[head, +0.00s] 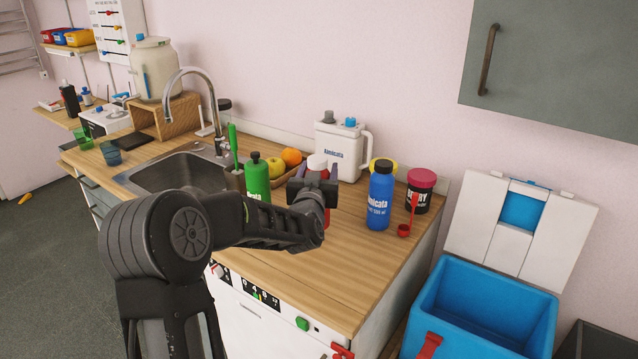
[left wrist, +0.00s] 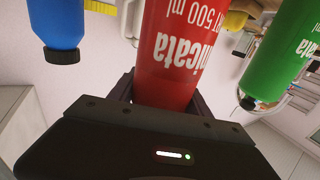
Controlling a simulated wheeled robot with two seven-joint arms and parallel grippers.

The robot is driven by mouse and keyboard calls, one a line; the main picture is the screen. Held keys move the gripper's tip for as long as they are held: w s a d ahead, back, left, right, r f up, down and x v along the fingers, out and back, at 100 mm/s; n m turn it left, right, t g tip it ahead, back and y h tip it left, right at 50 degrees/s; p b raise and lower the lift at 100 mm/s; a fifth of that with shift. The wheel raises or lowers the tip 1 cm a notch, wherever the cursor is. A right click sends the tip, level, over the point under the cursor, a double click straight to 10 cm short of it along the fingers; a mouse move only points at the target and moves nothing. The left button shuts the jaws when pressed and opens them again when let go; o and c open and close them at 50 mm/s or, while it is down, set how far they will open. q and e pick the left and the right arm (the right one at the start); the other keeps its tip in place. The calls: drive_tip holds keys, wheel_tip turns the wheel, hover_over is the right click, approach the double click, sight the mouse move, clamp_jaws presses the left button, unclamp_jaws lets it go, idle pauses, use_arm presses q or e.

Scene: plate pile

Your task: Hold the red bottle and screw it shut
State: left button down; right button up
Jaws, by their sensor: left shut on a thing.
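The red bottle (left wrist: 180,60) stands on the wooden counter. I cannot tell whether the cap is fully seated. My left gripper (head: 317,178) is shut around the upper part of the red bottle. In the left wrist view the bottle appears upside down between the fingers, its lettering readable and its neck hidden behind the gripper body. My right gripper is not in view.
A green bottle (head: 257,178) stands left of the red one. A blue bottle (head: 380,197), a dark jar with a red lid (head: 420,190) and a red scoop (head: 405,228) stand to the right. A white jug (head: 340,148) stands behind. The front right counter (head: 345,285) is clear.

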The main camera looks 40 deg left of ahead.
use_arm(q)
wheel_tip(320, 180, down, 3)
drive_tip(key=shift+f, duration=0.2)
drive_tip(key=shift+f, duration=0.15)
drive_tip(key=shift+c, duration=2.4)
unclamp_jaws()
